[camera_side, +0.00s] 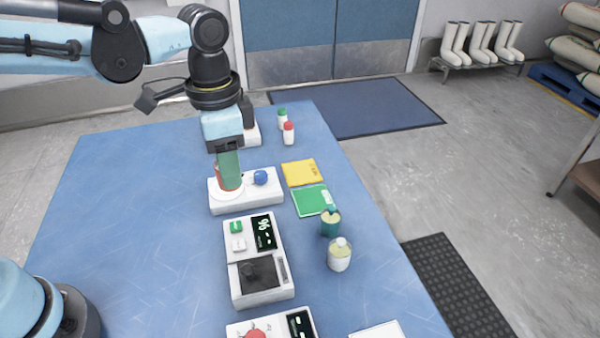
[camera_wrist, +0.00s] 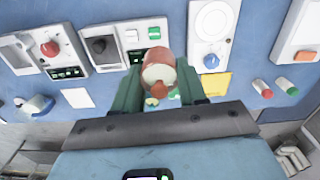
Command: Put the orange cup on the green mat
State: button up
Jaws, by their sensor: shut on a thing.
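The orange cup (camera_side: 222,178) is between the green fingers of my gripper (camera_side: 229,170), which is shut on it. In the side view it overlaps the round plate of the white device with a blue knob; the fingers partly hide it. In the wrist view the cup (camera_wrist: 158,72) shows between the two fingers, left of that device, so its exact height and contact cannot be told. The green mat (camera_side: 312,201) lies flat on the blue table, right of the device. It looks bare apart from a small white label. In the wrist view it is mostly hidden behind gripper and cup.
A yellow mat (camera_side: 302,172) lies just behind the green one. Two jars, one teal (camera_side: 330,223) and one cream (camera_side: 339,255), stand in front of it. A scale with a black container (camera_side: 259,272) is nearer. Two capped bottles (camera_side: 288,133) stand behind. The table's left side is clear.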

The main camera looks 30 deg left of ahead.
jog(key=shift+s+d+r, duration=0.25)
jog(key=shift+s+d, duration=0.05)
jog(key=shift+d, duration=0.05)
jog(key=shift+d+r, duration=0.15)
jog(key=shift+d, duration=0.2)
jog(key=w+d+f, duration=0.2)
jog(key=w+d, duration=0.3)
jog(key=d, duration=0.8)
send_over(314, 199)
notch_tip(314, 199, down, 7)
jog(key=shift+f, duration=2.1)
jog(key=shift+f, duration=0.15)
jog(key=o, duration=1.2)
jog(key=shift+c, duration=0.2)
